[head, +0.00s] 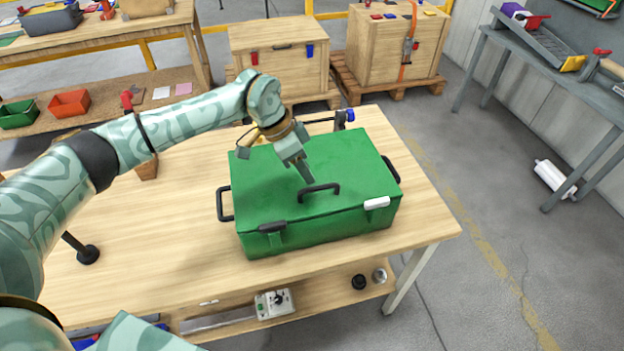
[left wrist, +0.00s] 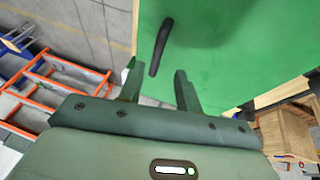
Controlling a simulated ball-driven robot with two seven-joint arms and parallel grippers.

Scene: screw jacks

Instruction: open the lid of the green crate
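The green crate (head: 315,232) stands on the wooden workbench in the head view, its lid (head: 350,155) down. A black handle (head: 319,188) is on the lid near the front edge; it also shows in the left wrist view (left wrist: 160,46). A black latch (head: 272,226) and a white latch (head: 377,203) sit along the front rim; I cannot tell if they are released. My left gripper (head: 304,173) is over the lid, just behind the handle. Its two fingers are apart and empty in the left wrist view (left wrist: 157,85), with the handle beyond them. My right gripper is out of view.
A clamp with a blue end (head: 344,118) lies behind the crate. Bare workbench (head: 150,235) lies left of the crate. Wooden crates (head: 280,65) stand behind on pallets, and a grey bench (head: 560,85) is at the right. An orange ladder-like frame (left wrist: 55,90) shows in the left wrist view.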

